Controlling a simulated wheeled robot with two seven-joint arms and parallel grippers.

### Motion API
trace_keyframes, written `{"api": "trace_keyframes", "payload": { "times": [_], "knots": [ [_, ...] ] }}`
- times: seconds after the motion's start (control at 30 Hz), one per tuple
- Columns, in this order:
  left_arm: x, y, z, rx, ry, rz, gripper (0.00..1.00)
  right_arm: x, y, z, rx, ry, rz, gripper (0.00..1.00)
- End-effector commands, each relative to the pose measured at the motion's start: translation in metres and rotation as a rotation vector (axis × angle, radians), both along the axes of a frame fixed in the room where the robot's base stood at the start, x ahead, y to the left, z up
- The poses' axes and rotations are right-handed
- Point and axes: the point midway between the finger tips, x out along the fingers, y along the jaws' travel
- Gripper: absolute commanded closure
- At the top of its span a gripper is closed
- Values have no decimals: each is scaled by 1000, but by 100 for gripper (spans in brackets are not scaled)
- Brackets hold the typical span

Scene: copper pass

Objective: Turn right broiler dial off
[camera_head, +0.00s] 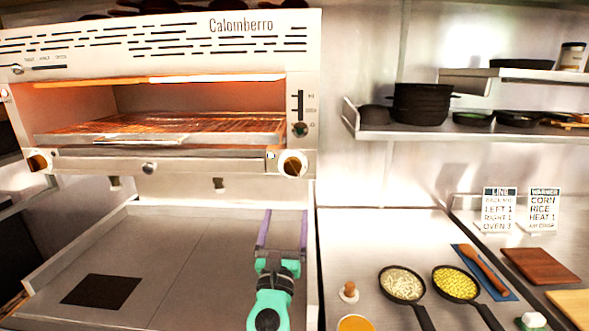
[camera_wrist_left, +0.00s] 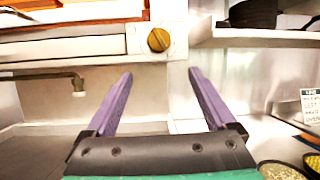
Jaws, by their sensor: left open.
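The broiler (camera_head: 160,90) stands at the left with its heating element glowing orange. Its right dial (camera_head: 292,163) is a round brass-coloured knob at the lower right corner of the front. In the left wrist view the right dial (camera_wrist_left: 158,40) sits ahead, above and between the fingers. My left gripper (camera_head: 283,215) is open and empty, below the dial and apart from it. Its two purple fingers also show in the left wrist view (camera_wrist_left: 158,90). A left dial (camera_head: 39,161) sits at the broiler's lower left corner. My right gripper is not in view.
A steel shelf (camera_head: 400,130) with a black pot (camera_head: 421,103) is on the wall to the right. Below it, pans of rice (camera_head: 402,284) and corn (camera_head: 456,283) stand on the counter. The surface (camera_head: 190,260) under the broiler is mostly clear.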

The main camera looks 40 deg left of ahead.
Motion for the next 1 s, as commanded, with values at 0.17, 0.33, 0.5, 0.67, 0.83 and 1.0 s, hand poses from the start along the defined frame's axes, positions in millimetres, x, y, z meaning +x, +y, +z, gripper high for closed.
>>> {"api": "trace_keyframes", "payload": {
  "times": [0.17, 0.33, 0.5, 0.67, 0.83, 1.0],
  "knots": [
    [23, 15, 19, 0, -4, 0, 10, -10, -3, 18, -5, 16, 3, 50],
    [59, 39, 35, 0, -3, 1, 10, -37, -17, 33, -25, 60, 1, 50],
    [91, 61, 49, -2, -4, 1, 10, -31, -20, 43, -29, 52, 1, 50],
    [108, 72, 53, -2, -3, 1, 10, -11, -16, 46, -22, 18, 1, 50],
    [111, 74, 53, -4, -2, 0, 10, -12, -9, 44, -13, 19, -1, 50],
    [110, 73, 53, -5, -3, 0, 33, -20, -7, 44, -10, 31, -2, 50]
  ]
}}
